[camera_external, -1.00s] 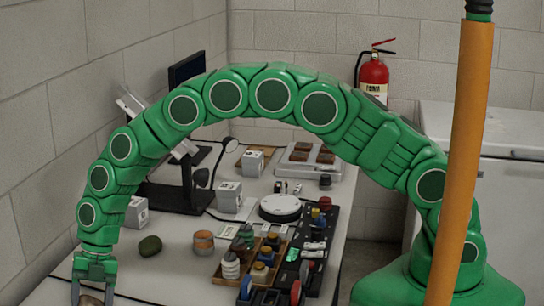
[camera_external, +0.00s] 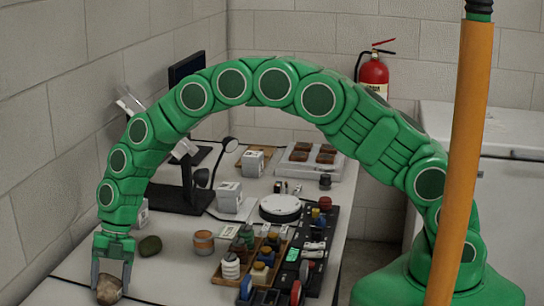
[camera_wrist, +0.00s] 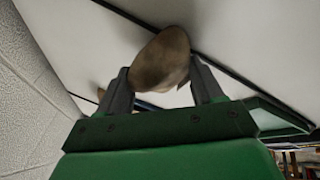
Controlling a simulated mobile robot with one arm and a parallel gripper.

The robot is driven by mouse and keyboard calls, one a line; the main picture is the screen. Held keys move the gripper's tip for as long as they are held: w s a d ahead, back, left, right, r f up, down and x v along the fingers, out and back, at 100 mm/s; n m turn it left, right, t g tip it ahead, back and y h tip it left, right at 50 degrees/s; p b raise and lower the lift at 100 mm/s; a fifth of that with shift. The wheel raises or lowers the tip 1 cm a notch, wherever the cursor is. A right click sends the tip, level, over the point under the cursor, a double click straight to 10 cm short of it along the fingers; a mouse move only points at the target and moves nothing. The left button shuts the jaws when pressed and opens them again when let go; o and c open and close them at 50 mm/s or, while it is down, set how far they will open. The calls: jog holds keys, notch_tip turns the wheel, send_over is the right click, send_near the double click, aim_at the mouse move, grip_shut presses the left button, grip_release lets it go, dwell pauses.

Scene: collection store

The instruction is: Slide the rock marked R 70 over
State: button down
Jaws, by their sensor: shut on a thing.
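A brown, rounded rock (camera_external: 110,290) is at the near left end of the white table in the external view. My green gripper (camera_external: 110,284) points down over it with its grey fingers shut on the rock's sides. In the wrist view the rock (camera_wrist: 161,58) sits between the two fingers (camera_wrist: 160,85), over the pale table surface. No R 70 marking can be read on it in either view. I cannot tell whether the rock touches the table.
A dark green stone (camera_external: 150,246) lies just right of my gripper. A copper-coloured jar (camera_external: 203,242) and a wooden tray (camera_external: 222,280) with several bottles stand further right. The block wall (camera_external: 40,150) is close on the left. A black monitor stand (camera_external: 180,200) is behind.

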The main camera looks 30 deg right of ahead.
jog(key=shift+w+d, duration=2.8)
jog(key=shift+w, duration=0.05)
jog(key=shift+c, duration=0.4)
grip_release()
jog(key=shift+r, duration=0.1)
jog(key=v, duration=0.7)
jog(key=shift+d+r, duration=0.15)
jog(key=shift+r, duration=0.15)
jog(key=shift+w, duration=0.1)
